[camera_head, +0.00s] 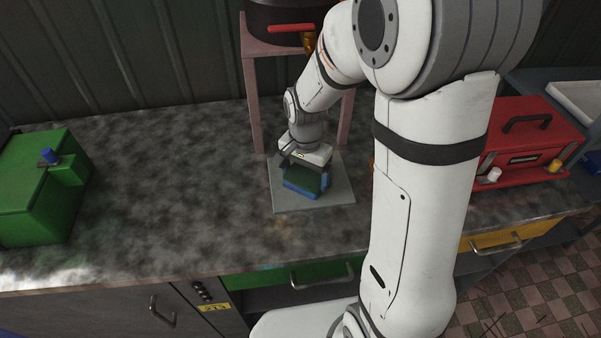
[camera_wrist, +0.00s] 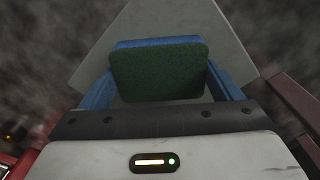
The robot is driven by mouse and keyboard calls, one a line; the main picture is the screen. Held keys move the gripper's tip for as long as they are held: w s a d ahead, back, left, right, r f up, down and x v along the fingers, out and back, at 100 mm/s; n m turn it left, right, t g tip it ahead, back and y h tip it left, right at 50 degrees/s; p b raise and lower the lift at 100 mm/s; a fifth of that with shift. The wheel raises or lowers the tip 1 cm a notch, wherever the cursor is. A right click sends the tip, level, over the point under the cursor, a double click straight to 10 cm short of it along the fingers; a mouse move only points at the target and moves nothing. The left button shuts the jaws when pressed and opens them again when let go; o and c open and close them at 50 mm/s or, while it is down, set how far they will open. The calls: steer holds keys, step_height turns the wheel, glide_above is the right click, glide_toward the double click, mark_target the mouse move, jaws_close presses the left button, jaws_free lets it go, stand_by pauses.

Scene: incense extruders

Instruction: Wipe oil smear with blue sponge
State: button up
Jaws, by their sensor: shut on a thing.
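My gripper (camera_head: 303,180) is shut on the blue sponge (camera_head: 305,180), which has a dark green face. In the wrist view the sponge (camera_wrist: 160,72) sits between my two blue fingers (camera_wrist: 160,85), green face towards the camera and a blue edge at the top. It is over a pale grey square plate (camera_head: 335,196) on the counter. I cannot tell whether it touches the plate. A faint yellow-brown patch (camera_head: 285,225), possibly the oil smear, shows on the counter just in front of the plate.
The mottled grey counter (camera_head: 170,195) is clear on the left up to a green machine (camera_head: 38,200). A pink-legged stand (camera_head: 255,100) with a dark pot (camera_head: 285,18) rises behind the plate. A red box (camera_head: 525,140) stands at the right. The counter's front edge has drawers below.

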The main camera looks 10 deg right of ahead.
mark_target(319, 175)
steer(key=d, duration=0.3)
steer(key=shift+s+d, duration=0.1)
steer(key=shift+d, duration=0.1)
steer(key=shift+w+d, duration=0.25)
steer(key=shift+d, duration=0.55)
steer(key=shift+d+r, duration=0.1)
steer(key=shift+d, duration=0.85)
steer(key=shift+s, duration=0.1)
step_height(319, 175, up, 6)
steer(key=p, duration=0.4)
step_height(319, 175, up, 3)
steer(key=p, duration=0.2)
steer(key=shift+p, duration=0.3)
